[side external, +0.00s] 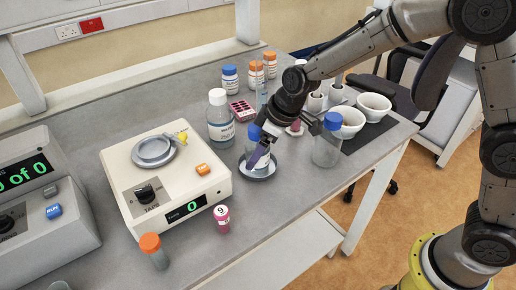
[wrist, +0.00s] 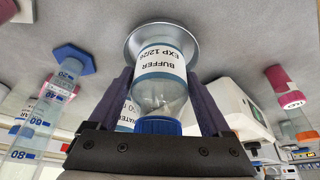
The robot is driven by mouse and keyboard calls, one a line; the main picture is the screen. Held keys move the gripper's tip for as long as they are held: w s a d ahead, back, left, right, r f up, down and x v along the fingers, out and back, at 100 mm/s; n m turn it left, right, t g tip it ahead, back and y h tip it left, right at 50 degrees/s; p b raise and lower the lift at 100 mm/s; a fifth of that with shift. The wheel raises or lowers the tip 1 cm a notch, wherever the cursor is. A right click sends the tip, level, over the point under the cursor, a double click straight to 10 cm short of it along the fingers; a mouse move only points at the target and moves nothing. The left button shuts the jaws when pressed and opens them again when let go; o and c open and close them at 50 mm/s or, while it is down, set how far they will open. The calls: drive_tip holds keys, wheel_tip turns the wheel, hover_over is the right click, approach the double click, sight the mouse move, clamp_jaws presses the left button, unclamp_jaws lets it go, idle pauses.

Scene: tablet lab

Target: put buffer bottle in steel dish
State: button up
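The buffer bottle (wrist: 160,85) is clear with a blue cap and a white label reading BUFFER. In the side view the bottle (side external: 251,158) stands about upright in the steel dish (side external: 262,177), partly hidden by a finger. The round steel dish (wrist: 134,42) shows beyond the bottle's base in the wrist view. My gripper (wrist: 160,80) has one finger on each side of the bottle, close against its sides, and appears shut on it. In the side view my gripper (side external: 266,150) reaches in from the upper right.
A clear blue-capped bottle (side external: 327,148) is close on the right, with white bowls (side external: 374,106) beyond.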

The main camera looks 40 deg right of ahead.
drive_tip(key=shift+o, duration=1)
drive_tip(key=shift+r, duration=0.35)
drive_tip(key=s+d+r+m, duration=0.1)
drive_tip(key=s+d+r, duration=0.35)
drive_tip(key=r, duration=0.25)
drive_tip(key=s+d+r+m, duration=0.1)
drive_tip(key=s+d+r, duration=0.2)
drive_tip(key=s+r, duration=0.3)
drive_tip(key=s+d+m+t+h, duration=0.1)
drive_tip(key=s+d, duration=0.3)
drive_tip(key=s, duration=0.5)
drive_tip(key=s+d+m+t+h, duration=0.1)
drive_tip(key=s+d+m, duration=0.3)
drive_tip(key=s, duration=0.5)
drive_tip(key=shift+s+d+f+h, duration=0.3)
drive_tip(key=shift+d+f, duration=0.1)
drive_tip(key=shift+d, duration=0.3)
